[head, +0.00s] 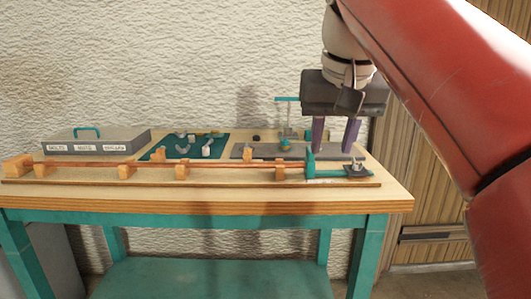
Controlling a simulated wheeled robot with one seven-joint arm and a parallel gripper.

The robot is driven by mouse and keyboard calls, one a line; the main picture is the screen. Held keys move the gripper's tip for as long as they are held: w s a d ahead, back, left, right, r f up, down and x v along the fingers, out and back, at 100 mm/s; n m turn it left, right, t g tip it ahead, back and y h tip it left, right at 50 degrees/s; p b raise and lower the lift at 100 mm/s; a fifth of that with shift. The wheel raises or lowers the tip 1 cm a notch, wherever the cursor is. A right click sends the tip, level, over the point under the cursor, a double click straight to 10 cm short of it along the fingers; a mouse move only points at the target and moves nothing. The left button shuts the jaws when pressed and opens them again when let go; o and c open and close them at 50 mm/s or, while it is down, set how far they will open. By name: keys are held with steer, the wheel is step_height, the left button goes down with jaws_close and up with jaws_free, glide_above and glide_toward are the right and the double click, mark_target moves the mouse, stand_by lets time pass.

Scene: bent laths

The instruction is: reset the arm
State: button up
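My gripper (335,135) hangs over the right part of the workbench, its two purple fingers pointing down and spread apart. I see nothing between the fingers. The fingertips are just behind the teal clamp end of a long wooden jig (66,179). A thin reddish lath (200,166) runs along the jig between several orange wooden blocks. It looks nearly straight from here. I cannot tell whether the fingertips touch the grey plate (262,151) behind the jig. My red arm comes in from the upper right.
A grey lidded box (98,146) with a teal handle stands at the back left of the wooden bench (250,208). A dark teal mat (183,155) holds several small parts. A teal upright fixture (287,120) stands behind my gripper. A rough wall is behind the bench.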

steer(key=s+d+f, duration=0.1)
steer(key=s+f, duration=0.3)
steer(key=f, duration=0.6)
steer(key=s+d+f, duration=0.2)
steer(key=s+f, duration=0.3)
steer(key=f, duration=0.5)
steer(key=s+d+f+t, duration=0.1)
steer(key=s+f, duration=0.3)
steer(key=f, duration=0.6)
steer(key=shift+s+d, duration=0.4)
steer(key=shift+d, duration=0.1)
stand_by(1.1)
